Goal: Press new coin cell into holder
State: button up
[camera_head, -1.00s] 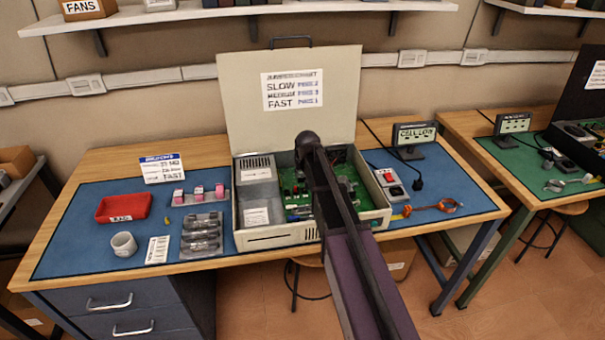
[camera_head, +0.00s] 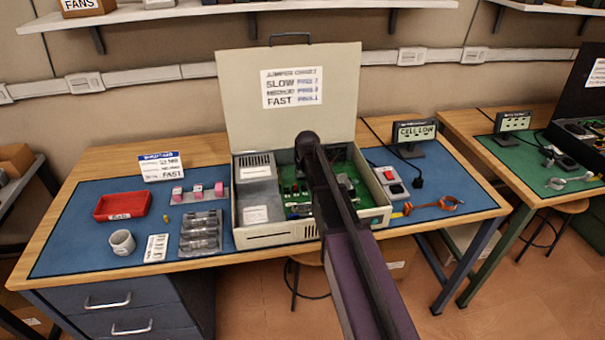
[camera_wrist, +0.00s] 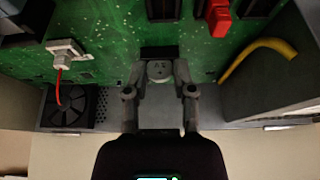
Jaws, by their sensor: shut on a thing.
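In the wrist view my gripper (camera_wrist: 160,75) is shut on a small round silver coin cell (camera_wrist: 160,70) with faint markings on its face. A dark block (camera_wrist: 158,52), which may be the cell holder, lies right at the far edge of the cell on the green circuit board (camera_wrist: 110,65). I cannot tell whether the cell is seated in it or only against it. In the head view my own arm hides the gripper, the cell and that part of the board in the open beige case (camera_head: 280,236).
In the wrist view, a red block (camera_wrist: 218,18), a yellow cable (camera_wrist: 260,52), a white connector (camera_wrist: 66,50) and a black fan (camera_wrist: 72,108) surround the gripper. In the head view, a red tray (camera_head: 123,205), a mug (camera_head: 122,242) and a clear compartment tray (camera_head: 201,233) stand left of the case.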

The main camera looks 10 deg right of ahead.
jog(key=o, duration=0.8)
jog(key=shift+o, duration=1.4)
jog(key=shift+r+p, duration=0.7)
jog(key=shift+p, duration=0.05)
jog(key=shift+r+p, duration=2.85)
